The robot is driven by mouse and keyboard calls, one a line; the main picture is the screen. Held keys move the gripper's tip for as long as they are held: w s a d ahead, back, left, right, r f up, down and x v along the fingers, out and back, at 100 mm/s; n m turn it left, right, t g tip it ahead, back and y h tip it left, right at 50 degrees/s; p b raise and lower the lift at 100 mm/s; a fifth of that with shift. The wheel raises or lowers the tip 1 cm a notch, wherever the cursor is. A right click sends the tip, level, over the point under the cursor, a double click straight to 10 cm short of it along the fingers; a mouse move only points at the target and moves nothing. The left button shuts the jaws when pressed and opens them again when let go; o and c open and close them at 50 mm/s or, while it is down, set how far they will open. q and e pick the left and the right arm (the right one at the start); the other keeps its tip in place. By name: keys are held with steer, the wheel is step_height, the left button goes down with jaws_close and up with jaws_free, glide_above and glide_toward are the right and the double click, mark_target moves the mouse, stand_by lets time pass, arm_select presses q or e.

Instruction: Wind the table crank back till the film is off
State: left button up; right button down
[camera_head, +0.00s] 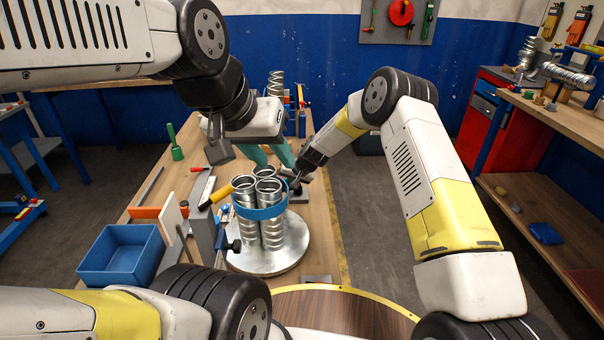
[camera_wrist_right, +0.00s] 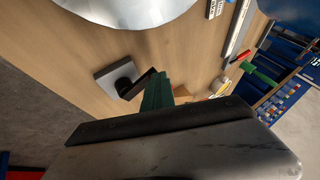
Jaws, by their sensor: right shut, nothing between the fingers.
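Several spiral duct pieces (camera_head: 273,233) stand upright in a bundle on a round metal turntable (camera_head: 290,254), with a blue film band (camera_head: 260,212) around them near the top. The turntable edge also shows in the right wrist view (camera_wrist_right: 125,10). A black crank (camera_wrist_right: 128,84) on a square grey plate (camera_wrist_right: 108,74) is on the table beside the turntable. My right gripper (camera_wrist_right: 157,88) is shut and empty, its green fingertips close to the crank; contact is unclear.
A blue bin (camera_head: 122,255) stands at the table's left, beside a white board (camera_head: 173,219). A green-handled tool (camera_head: 176,150) stands farther back.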

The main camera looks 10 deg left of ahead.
steer(key=shift+w+a, duration=0.75)
steer(key=shift+a, duration=0.3)
steer(key=shift+r, duration=0.1)
